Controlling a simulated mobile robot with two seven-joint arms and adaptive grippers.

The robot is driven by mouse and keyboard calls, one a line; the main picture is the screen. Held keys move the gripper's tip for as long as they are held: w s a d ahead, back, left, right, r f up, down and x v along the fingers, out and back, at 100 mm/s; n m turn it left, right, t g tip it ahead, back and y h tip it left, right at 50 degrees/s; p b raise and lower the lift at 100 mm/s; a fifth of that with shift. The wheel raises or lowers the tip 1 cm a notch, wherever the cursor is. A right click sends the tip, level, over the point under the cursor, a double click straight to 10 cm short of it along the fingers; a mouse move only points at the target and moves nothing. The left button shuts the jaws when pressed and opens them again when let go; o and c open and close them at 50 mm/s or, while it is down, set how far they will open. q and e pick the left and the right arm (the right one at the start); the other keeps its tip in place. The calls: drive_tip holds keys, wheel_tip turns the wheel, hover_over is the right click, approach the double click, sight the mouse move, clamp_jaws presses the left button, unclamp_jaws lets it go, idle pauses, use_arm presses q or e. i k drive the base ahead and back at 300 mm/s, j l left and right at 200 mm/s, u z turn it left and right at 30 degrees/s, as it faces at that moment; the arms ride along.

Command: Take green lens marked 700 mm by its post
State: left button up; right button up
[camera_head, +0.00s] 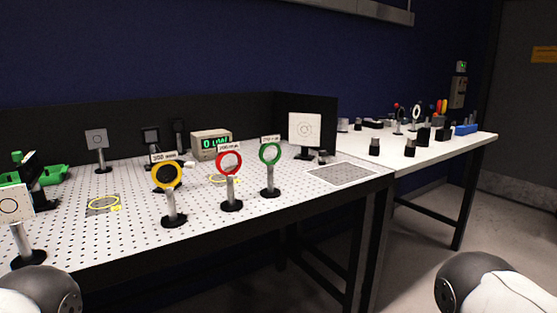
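The green-ringed lens (270,164) stands upright on the perforated optical table, toward its right part. Its grey post (269,180) rises from a round black base and is unobstructed in view. A small white label (270,139) sits above the ring; its number is too small to read surely. A red-ringed lens (230,173) stands just left of it, and a yellow-ringed lens (168,188) marked 200 mm stands further left. Both of my grippers are outside the view; only parts of my arms show at the bottom left and bottom right corners.
A power meter (211,144) with a green display stands behind the lenses. A white square screen (304,129) stands behind and right of the green lens. A grey mesh rectangle (341,174) on the table's right end is empty. A second table (440,145) holds several small parts.

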sight(270, 152)
drive_tip(key=i+l+u, duration=0.15)
drive_tip(key=l, duration=0.4)
drive_tip(key=i+l+u, duration=0.15)
drive_tip(key=l, duration=0.4)
drive_tip(key=i+l+u, duration=0.15)
drive_tip(key=l, duration=0.45)
drive_tip(key=i+l+u, duration=0.15)
drive_tip(key=l, duration=0.45)
drive_tip(key=l+u, duration=0.15)
drive_tip(key=l, duration=0.45)
